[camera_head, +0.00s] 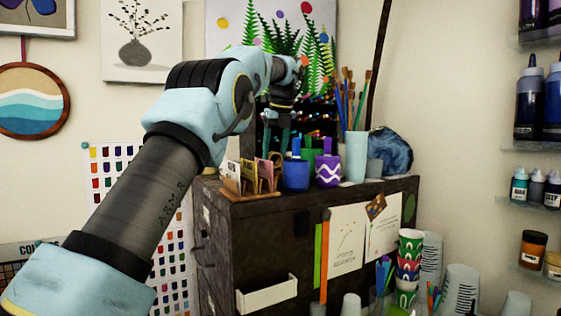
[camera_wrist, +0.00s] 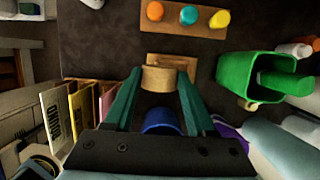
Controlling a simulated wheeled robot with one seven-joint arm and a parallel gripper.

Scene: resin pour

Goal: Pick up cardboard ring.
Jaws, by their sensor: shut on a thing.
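The cardboard ring (camera_wrist: 157,79) is a short tan band between my fingertips in the wrist view. My gripper (camera_wrist: 159,76) is shut on it, a finger on either side. In the head view my gripper (camera_head: 276,148) points down over the back of the dark cabinet top, behind the blue cup.
A blue cup (camera_head: 296,176), green cup (camera_wrist: 235,82) and purple cup (camera_head: 328,171) stand close by. A card holder (camera_head: 250,180) is to the left. A wooden strip with coloured paints (camera_wrist: 209,15) lies beyond the ring. Brushes stand in a tall pale cup (camera_head: 355,158).

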